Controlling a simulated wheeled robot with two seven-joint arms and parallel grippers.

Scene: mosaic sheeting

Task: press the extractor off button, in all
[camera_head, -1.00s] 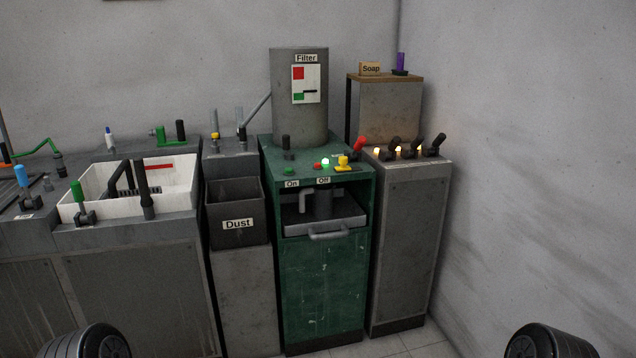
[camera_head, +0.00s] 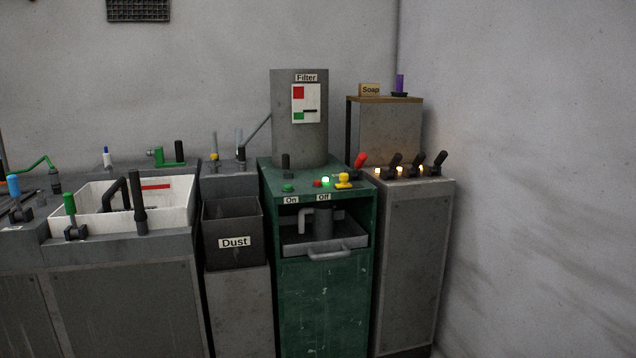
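The extractor is a green cabinet (camera_head: 322,300) with a grey cylinder labelled Filter (camera_head: 300,140) standing on its top. On its top front edge a green button (camera_head: 288,188) sits above the On label (camera_head: 291,200). A small red button (camera_head: 317,183) sits above the Off label (camera_head: 323,198). Right of the red button are a lit green lamp (camera_head: 325,181) and a yellow knob (camera_head: 343,180). Neither of my grippers shows in the head view, and nothing touches the buttons.
A Dust bin (camera_head: 234,255) stands left of the green cabinet. A white sink (camera_head: 165,206) with levers is further left. A grey cabinet (camera_head: 415,265) with several black switches and lit lamps is at the right, near the wall. A wooden-topped stand (camera_head: 386,125) holds soap.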

